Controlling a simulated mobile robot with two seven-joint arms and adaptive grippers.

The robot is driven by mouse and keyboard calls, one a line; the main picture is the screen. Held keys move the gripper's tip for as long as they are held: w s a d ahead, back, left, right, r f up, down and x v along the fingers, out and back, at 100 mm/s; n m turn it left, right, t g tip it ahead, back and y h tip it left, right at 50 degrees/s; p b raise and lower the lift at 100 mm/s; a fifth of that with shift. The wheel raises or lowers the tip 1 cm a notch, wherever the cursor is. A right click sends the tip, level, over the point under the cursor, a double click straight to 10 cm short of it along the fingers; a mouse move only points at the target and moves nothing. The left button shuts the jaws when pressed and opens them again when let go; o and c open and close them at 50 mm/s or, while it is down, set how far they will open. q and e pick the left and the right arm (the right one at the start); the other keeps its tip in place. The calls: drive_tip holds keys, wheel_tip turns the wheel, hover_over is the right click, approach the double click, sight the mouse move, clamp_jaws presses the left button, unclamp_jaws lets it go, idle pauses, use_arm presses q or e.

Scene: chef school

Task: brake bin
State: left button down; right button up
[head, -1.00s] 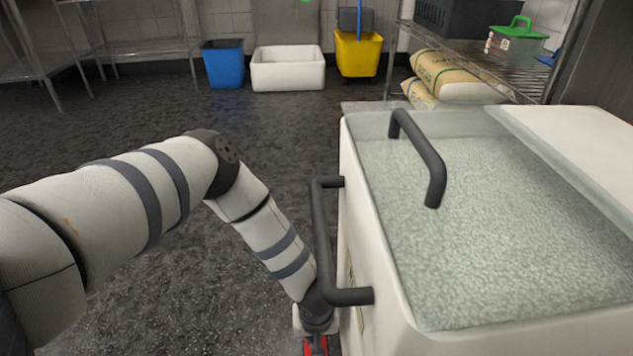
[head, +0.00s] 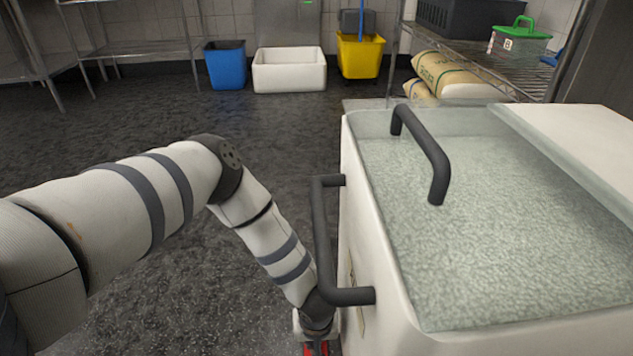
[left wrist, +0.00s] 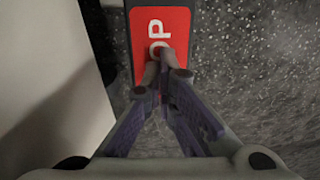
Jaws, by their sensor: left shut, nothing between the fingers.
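The white ingredient bin (head: 385,290) stands at the right of the head view, filled with pale grains under a clear cover. A dark bar handle (head: 322,240) is on its near-left side. A red brake pedal (left wrist: 150,20) with white letters "OP" showing is low beside the bin; a bit of its red shows at the bottom edge of the head view. My left gripper (left wrist: 165,62) is shut and empty, its fingertips overlapping the red pedal in the left wrist view. I cannot tell whether they press on it. My right gripper is out of view.
A second dark handle (head: 425,155) rises over the bin's top. A blue bin (head: 225,65), a white tub (head: 289,72) and a yellow mop bucket (head: 360,55) stand at the back. Sacks (head: 450,75) lie under a wire shelf. The dark floor (head: 120,130) at left is open.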

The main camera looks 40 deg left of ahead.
use_arm(q)
drive_tip(key=shift+f+b, duration=0.35)
drive_tip(key=shift+f, duration=0.2)
wheel_tip(320, 180, up, 7)
drive_tip(key=p, duration=0.5)
drive_tip(key=shift+r, duration=0.15)
idle(0.3)
